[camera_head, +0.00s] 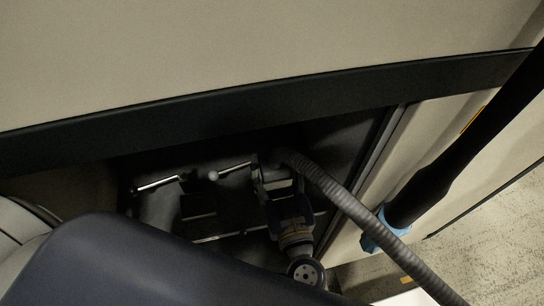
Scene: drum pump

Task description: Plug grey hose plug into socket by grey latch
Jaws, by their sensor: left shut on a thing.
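My left gripper (277,180) reaches into the dark recess from below and is shut on the end of a grey ribbed hose (345,200). The plug at the hose's end is mostly hidden by the gripper and shadow. The hose bends out of the grip and runs down to the right. Left of the gripper are two pale levers, one (158,184) further left and one (235,167) close by with a round grey knob (213,176). I cannot tell which is the grey latch. The socket cannot be made out. My right gripper is not in view.
A dark beam (200,122) crosses above the recess, with a beige panel (250,50) over it. A black tube (460,160) with a light blue end (382,235) slants down from the upper right, partly behind the hose. Open floor (495,240) lies at the lower right.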

